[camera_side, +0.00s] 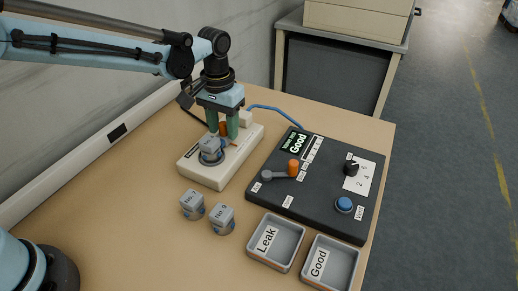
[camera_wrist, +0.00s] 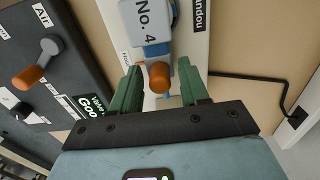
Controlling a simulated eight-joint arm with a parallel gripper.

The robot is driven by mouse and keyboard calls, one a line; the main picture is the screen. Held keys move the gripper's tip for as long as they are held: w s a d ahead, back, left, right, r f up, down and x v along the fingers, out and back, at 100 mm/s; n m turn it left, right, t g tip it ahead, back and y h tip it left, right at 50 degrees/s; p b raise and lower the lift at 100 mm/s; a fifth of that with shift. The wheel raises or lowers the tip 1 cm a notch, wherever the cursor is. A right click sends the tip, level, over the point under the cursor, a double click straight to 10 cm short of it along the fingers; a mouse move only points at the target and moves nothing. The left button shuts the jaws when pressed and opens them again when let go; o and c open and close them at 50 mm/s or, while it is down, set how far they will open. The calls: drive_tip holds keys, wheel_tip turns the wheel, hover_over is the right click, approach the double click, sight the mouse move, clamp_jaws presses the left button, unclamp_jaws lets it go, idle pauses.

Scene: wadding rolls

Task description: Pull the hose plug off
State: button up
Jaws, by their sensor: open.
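An orange plug (camera_wrist: 158,77) sits at the end of the grey part marked No. 4 (camera_wrist: 146,22), which has a blue band. In the wrist view the plug lies between the two green fingers of my gripper (camera_wrist: 161,92), with a gap on each side. My gripper is open. In the side view, my gripper (camera_side: 224,130) points down over the cream fixture (camera_side: 203,172), and the orange plug (camera_side: 224,128) shows between the fingers. The No. 4 part (camera_side: 211,151) stands in the fixture. A blue hose (camera_side: 272,108) runs from behind the gripper to the dark panel.
The dark panel (camera_side: 330,205) right of the fixture has a green display reading Good, an orange-handled lever (camera_side: 292,168), a knob and a blue button. Parts No. 7 (camera_side: 192,204) and No. 9 (camera_side: 222,218) stand in front. Empty trays Leak (camera_side: 292,262) and Good (camera_side: 348,275) sit at the front.

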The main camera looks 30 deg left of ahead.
drive_tip(key=shift+c, duration=0.3)
drive_tip(key=c, duration=0.5)
drive_tip(key=shift+o, duration=0.2)
drive_tip(key=shift+w, duration=2.4)
drive_tip(key=o, duration=0.5)
drive_tip(key=shift+r, duration=0.1)
